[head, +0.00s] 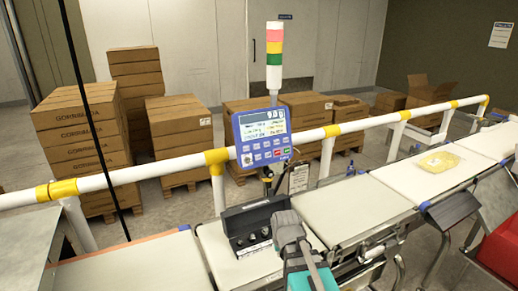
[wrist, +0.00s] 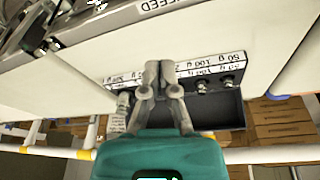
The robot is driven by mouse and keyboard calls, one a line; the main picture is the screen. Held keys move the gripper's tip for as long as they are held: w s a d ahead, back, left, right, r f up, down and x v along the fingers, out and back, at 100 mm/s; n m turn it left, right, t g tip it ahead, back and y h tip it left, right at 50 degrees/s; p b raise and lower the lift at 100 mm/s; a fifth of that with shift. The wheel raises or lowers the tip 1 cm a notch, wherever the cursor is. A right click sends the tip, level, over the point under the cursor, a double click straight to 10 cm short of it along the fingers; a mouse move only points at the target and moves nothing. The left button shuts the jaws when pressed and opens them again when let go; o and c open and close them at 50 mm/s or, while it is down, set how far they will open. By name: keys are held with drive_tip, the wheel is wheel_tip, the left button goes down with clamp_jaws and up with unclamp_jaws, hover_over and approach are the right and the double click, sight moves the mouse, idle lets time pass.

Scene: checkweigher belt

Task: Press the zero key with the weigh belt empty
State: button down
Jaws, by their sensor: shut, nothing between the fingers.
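The blue indicator panel (head: 263,135) stands on a post behind the belt line, with a lit screen and rows of small keys below it. The key labels are too small to read, so I cannot tell which is the zero key. The belt section (head: 350,208) right of my gripper is bare; no label there names it as the weigh belt. My gripper (head: 284,222) is shut and empty, in front of and below the panel, by the black weight case (head: 236,222). In the wrist view, its closed fingers (wrist: 158,66) overlap the case's labelled strip (wrist: 210,66). Contact is unclear.
A yellow pack (head: 437,162) lies on a belt farther right. A white and yellow rail (head: 330,131) runs behind the belts, with a stack light (head: 274,55) above the panel. Cartons (head: 80,140) stand behind. A red body (head: 500,255) is at the right edge.

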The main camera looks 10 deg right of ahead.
drive_tip(key=w+d+r+t+b, duration=0.15)
drive_tip(key=w+t, duration=0.35)
drive_tip(key=w, duration=0.8)
drive_tip(key=n+t+b, duration=0.3)
drive_tip(key=t, duration=0.7)
approach(257, 146)
drive_tip(key=s+d+f, duration=0.4)
wheel_tip(257, 146, up, 7)
drive_tip(key=w+n+t+y, duration=0.1)
drive_tip(key=w+n+t, duration=0.1)
drive_tip(key=t, duration=0.3)
drive_tip(key=shift+w+f+t+b, duration=0.2)
drive_tip(key=shift+w+t+b, duration=0.15)
drive_tip(key=shift+w, duration=0.15)
drive_tip(key=shift+w+a+f, duration=0.1)
drive_tip(key=shift+w+a, duration=0.05)
drive_tip(key=shift+w+a+f+b, duration=0.4)
drive_tip(key=shift+w, duration=0.9)
drive_tip(key=shift+w+a+f+b, duration=0.35)
drive_tip(key=shift+w+a+b, duration=0.1)
drive_tip(key=shift+w, duration=0.8)
drive_tip(key=shift+w+a+f+b, duration=0.4)
drive_tip(key=shift+w, duration=0.9)
